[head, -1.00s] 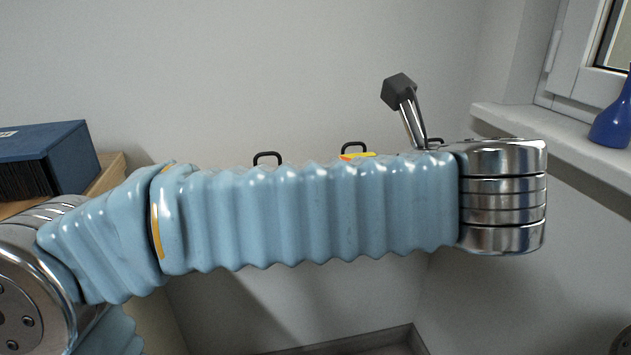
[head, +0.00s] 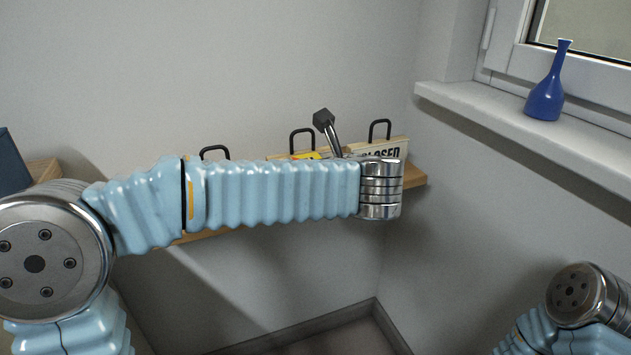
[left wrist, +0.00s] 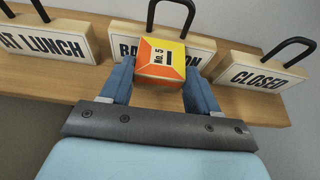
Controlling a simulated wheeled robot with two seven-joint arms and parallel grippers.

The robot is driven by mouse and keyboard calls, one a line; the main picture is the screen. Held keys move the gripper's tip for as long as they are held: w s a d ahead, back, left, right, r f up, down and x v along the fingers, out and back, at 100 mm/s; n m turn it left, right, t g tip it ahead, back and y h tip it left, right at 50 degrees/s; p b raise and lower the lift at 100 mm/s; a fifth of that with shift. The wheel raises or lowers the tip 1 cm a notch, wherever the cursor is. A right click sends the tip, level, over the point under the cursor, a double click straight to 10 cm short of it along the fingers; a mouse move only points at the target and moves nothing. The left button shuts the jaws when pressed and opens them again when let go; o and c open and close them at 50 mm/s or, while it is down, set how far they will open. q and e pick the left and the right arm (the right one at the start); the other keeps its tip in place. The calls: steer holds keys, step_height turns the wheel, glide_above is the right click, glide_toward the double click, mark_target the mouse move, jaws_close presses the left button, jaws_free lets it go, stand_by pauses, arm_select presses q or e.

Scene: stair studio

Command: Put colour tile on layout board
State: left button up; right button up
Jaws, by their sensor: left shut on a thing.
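My left gripper (left wrist: 158,88) is shut on a colour tile (left wrist: 162,58), a small yellow, orange and white block marked "No. 5". Its blue fingers are on both sides of the tile, in front of the middle sign on a wooden shelf. In the head view my left arm spans the shelf and hides the gripper; a small yellow and red bit of the tile (head: 306,156) shows above the arm. I see no layout board that I can name as such. My right gripper is out of view; only part of that arm shows at the lower right.
On the wooden shelf (left wrist: 130,88) stand signs with black handles: "AT LUNCH" (left wrist: 44,42), a partly covered middle sign (left wrist: 122,45) and "CLOSED" (left wrist: 258,80). A blue vase (head: 545,98) stands on the white windowsill (head: 470,107) at right. A dark blue box (head: 11,165) is at far left.

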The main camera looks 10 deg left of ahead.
arm_select(q)
steer(key=shift+f, duration=1.6)
steer(key=shift+f+b, duration=0.2)
steer(key=shift+b, duration=0.15)
steer(key=o, duration=1.1)
steer(key=shift+r, duration=0.1)
steer(key=shift+r, duration=0.1)
